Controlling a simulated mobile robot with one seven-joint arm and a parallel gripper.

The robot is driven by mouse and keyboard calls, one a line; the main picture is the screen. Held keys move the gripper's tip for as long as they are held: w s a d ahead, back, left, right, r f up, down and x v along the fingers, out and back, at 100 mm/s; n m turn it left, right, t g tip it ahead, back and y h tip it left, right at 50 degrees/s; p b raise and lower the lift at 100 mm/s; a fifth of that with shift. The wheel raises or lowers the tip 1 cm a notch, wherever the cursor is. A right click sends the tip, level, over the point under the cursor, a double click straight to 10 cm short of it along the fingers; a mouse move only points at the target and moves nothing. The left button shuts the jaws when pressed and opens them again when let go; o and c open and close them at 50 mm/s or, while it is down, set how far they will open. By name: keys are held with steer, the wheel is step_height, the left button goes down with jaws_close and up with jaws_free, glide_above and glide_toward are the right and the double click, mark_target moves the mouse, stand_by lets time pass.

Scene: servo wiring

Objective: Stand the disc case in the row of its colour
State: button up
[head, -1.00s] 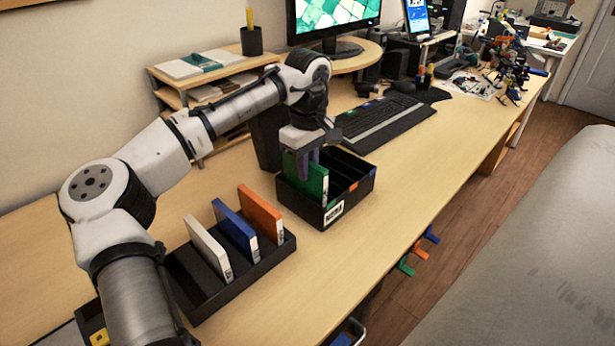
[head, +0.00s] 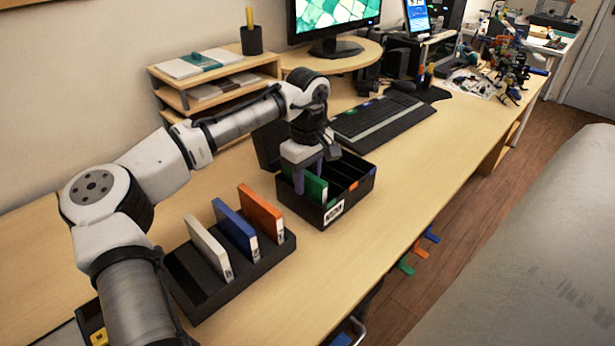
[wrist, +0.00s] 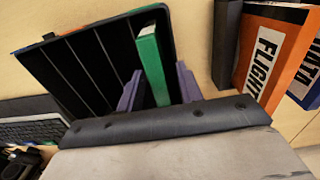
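The green disc case (head: 315,187) stands upright in the left part of the black divided box (head: 327,213), its upper part showing above the rim. In the wrist view the green case (wrist: 153,62) runs along the box's right side, with several empty slots to its left. My gripper (head: 309,172) is over the case. In the wrist view its two purple fingers (wrist: 160,88) are apart on either side of the case, with dark gaps between fingers and case. The case's bottom is hidden inside the box.
A black rack (head: 236,288) nearer me holds a white case (head: 208,248), a blue case (head: 235,231) and an orange case (head: 261,213). A keyboard (head: 383,120) lies behind the box. The desk in front of the box is clear.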

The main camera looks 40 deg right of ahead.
steer(key=shift+r, duration=0.1)
step_height(320, 180, up, 12)
stand_by(0.4)
